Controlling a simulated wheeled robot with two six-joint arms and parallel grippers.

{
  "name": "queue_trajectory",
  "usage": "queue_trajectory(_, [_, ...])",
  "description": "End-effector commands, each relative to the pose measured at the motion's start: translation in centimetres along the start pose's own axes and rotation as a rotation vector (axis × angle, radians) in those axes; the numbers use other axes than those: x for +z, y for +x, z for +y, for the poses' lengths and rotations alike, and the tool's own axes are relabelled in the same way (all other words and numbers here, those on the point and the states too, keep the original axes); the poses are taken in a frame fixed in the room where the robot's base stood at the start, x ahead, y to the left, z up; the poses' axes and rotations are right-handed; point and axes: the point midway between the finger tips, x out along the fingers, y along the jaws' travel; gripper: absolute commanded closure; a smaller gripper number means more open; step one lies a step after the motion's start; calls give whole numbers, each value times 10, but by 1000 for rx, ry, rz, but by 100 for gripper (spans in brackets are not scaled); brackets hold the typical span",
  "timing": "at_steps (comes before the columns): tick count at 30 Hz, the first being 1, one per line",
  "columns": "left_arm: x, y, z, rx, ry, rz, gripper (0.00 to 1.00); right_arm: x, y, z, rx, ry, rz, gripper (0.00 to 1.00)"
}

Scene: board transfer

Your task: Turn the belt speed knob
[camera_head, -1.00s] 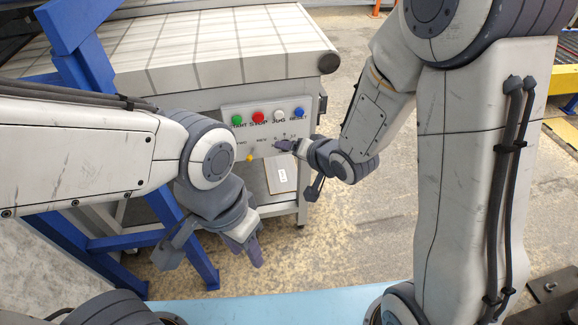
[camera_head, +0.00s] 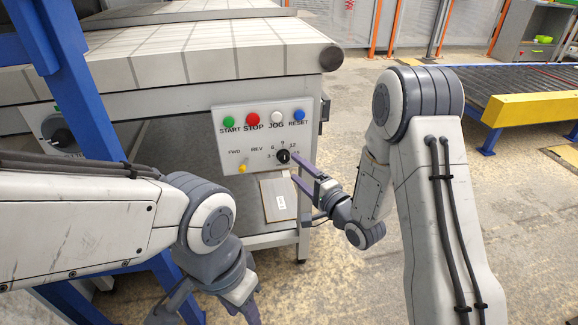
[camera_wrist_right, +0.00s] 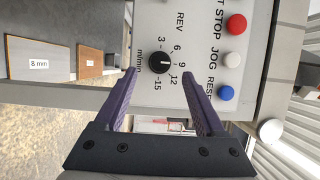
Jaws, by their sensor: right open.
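The belt speed knob (camera_head: 283,156) is a round black dial with a white mark, on the light grey control panel (camera_head: 224,150). In the right wrist view the knob (camera_wrist_right: 158,63) has the numbers 3 to 15 printed around it. I cannot tell exactly which number its mark points at. My right gripper (camera_head: 294,167) is open, its purple fingers reaching toward the panel from the lower right. In the right wrist view its fingertips (camera_wrist_right: 160,77) are apart on either side, with the knob just beyond them and not held. My left gripper (camera_head: 245,298) hangs low, away from the panel.
Above the knob are green START (camera_head: 229,121), red STOP (camera_head: 253,118), white JOG and blue RESET (camera_head: 298,115) buttons. A yellow-tipped FWD/REV switch (camera_head: 243,168) is at the left. The conveyor belt (camera_head: 200,55) lies behind. Blue posts (camera_head: 75,85) stand left. Open floor lies right.

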Motion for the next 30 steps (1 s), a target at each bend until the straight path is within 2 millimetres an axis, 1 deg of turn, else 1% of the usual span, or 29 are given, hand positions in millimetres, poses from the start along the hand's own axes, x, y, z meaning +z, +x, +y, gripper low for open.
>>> queue_trajectory(1, [0,5,0,0,0,0,59,1,10,2,-4,-4,-3,28])
queue_trajectory(3, [0,7,0,0,0,0,59,1,22,1,-4,-3,-3,28])
queue_trajectory(6, [1,10,-1,0,0,0,59,0,35,1,-2,-3,-1,28])
queue_trajectory(9, [1,11,-1,0,0,0,59,0,43,1,-1,-2,-1,28])
queue_trajectory(13, [1,12,-1,0,0,0,59,0,47,0,1,-1,1,28])
queue_trajectory(19, [1,12,-1,0,0,0,59,0,47,0,1,-1,1,28])
queue_trajectory(20, [1,12,-1,0,0,0,59,0,47,0,1,-1,1,32])
queue_trajectory(21, [1,12,-1,0,0,0,59,0,47,0,1,-1,1,47])
queue_trajectory(23, [1,12,-1,0,0,0,59,0,47,0,1,-1,1,70])
queue_trajectory(24, [1,12,-1,0,0,-1,59,0,47,0,1,-1,1,85])
queue_trajectory(25, [1,12,-1,0,0,0,59,0,47,0,1,-1,1,97])
queue_trajectory(26, [1,12,-1,0,0,0,59,0,47,0,1,-1,1,100])
queue_trajectory(30, [1,11,-1,0,0,-1,59,0,47,0,3,-4,1,100])
